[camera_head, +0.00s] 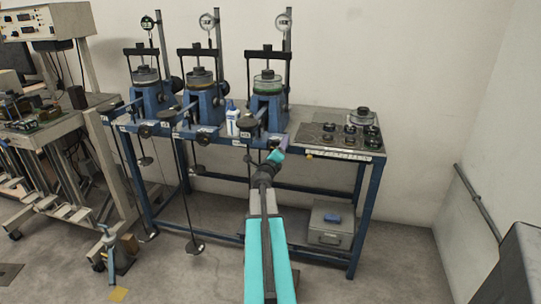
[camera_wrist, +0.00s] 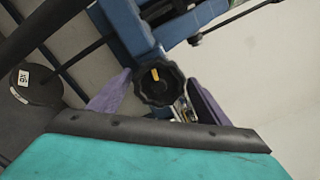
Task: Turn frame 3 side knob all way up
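Three blue lever frames stand in a row on the bench. The rightmost frame (camera_head: 268,100) is nearest my arm. In the wrist view a black lobed side knob (camera_wrist: 158,83) with a yellow mark is mounted on a blue frame part (camera_wrist: 128,28). My gripper (camera_wrist: 160,95) is open, with a purple finger on either side of the knob. I cannot tell whether the fingers touch it. In the head view my gripper (camera_head: 277,153) is at the front of the rightmost frame, and the knob is hidden there.
A black weight (camera_wrist: 38,86) with a white label is left of my gripper in the wrist view. A plate with several small weights (camera_head: 340,138) lies on the bench's right. A white bottle (camera_head: 232,118) stands between frames. A grey box (camera_head: 331,224) sits below.

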